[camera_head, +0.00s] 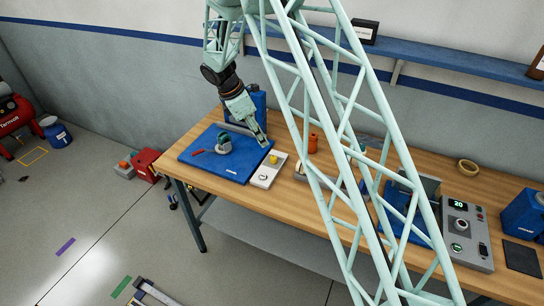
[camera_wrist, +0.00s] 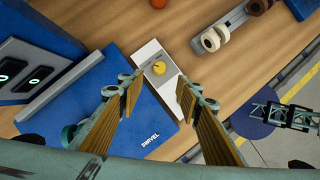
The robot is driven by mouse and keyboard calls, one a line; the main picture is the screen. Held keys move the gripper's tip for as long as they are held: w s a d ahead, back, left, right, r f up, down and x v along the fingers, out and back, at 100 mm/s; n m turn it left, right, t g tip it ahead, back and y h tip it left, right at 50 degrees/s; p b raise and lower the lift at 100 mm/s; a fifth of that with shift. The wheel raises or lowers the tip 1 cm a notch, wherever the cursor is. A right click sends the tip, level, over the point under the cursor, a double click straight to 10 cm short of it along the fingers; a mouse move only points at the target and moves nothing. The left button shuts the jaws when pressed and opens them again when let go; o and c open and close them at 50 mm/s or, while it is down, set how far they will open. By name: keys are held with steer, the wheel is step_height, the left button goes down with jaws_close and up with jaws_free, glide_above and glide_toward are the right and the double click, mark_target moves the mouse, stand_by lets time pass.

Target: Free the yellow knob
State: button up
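The yellow knob (camera_head: 273,159) sits on a narrow white plate (camera_head: 264,178) at the right edge of a blue mat (camera_head: 226,174). In the head view my gripper (camera_head: 263,143) points down just above and behind the knob. I see no contact with the knob. How it is fixed is hidden.
A grey-and-teal part (camera_head: 224,143) and a red-handled tool (camera_head: 197,152) lie on the mat. A blue case (camera_head: 257,102) stands behind. An orange cylinder (camera_head: 313,144) and a rail with white rollers (camera_wrist: 220,34) are to the right. Bare wooden tabletop (camera_wrist: 120,28) surrounds them.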

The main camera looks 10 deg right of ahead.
mark_target(273, 157)
steer(key=shift+p+x, duration=0.65)
steer(key=shift+x, duration=6)
steer(key=shift+a, duration=0.1)
steer(key=shift+c, duration=0.3)
steer(key=c, duration=0.8)
